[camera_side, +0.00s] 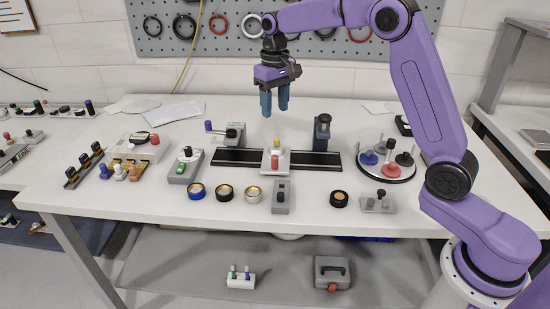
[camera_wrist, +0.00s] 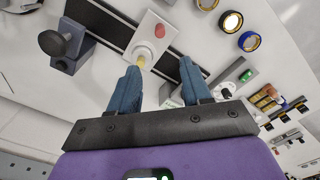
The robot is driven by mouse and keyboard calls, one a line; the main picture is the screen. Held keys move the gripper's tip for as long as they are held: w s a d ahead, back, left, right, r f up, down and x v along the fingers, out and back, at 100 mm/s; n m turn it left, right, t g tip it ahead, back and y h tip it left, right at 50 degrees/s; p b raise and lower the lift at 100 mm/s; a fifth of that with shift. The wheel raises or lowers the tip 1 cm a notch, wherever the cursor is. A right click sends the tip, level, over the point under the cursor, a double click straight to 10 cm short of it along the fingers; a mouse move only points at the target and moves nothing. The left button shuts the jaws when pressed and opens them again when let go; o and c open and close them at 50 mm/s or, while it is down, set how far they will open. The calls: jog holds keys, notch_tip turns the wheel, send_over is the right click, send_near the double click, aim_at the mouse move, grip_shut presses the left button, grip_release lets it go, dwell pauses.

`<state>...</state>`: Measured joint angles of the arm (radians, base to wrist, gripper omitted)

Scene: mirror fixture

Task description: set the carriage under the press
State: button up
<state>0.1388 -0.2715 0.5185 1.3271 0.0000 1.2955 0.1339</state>
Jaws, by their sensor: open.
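The carriage (camera_side: 275,168) is a pale block with a red knob and a yellow knob, sitting at about the middle of a black rail (camera_side: 318,160). In the wrist view the carriage (camera_wrist: 146,29) lies just beyond my fingertips. A dark blue-grey upright block with a black knob (camera_side: 322,135), which may be the press, stands behind the rail toward its right end; it also shows in the wrist view (camera_wrist: 80,52). My gripper (camera_side: 275,108) is open and empty, pointing down well above the table near the carriage. Its blue fingers show apart in the wrist view (camera_wrist: 160,78).
A grey fixture with a blue-tipped lever (camera_side: 232,138) stands behind the rail's left end. Several round tins (camera_side: 224,193) and a grey switch block (camera_side: 283,197) lie in front. A round tray (camera_side: 400,178) with coloured knobs is at right. A green-button box (camera_side: 186,165) is at left.

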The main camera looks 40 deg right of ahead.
aim_at(275, 156)
notch_tip(275, 156, down, 17)
jog(key=shift+f, duration=0.1)
dwell(0.5)
grip_shut()
jog(key=s+d, duration=1)
jog(key=shift+s+d, duration=0.1)
jog(key=shift+d, duration=0.15)
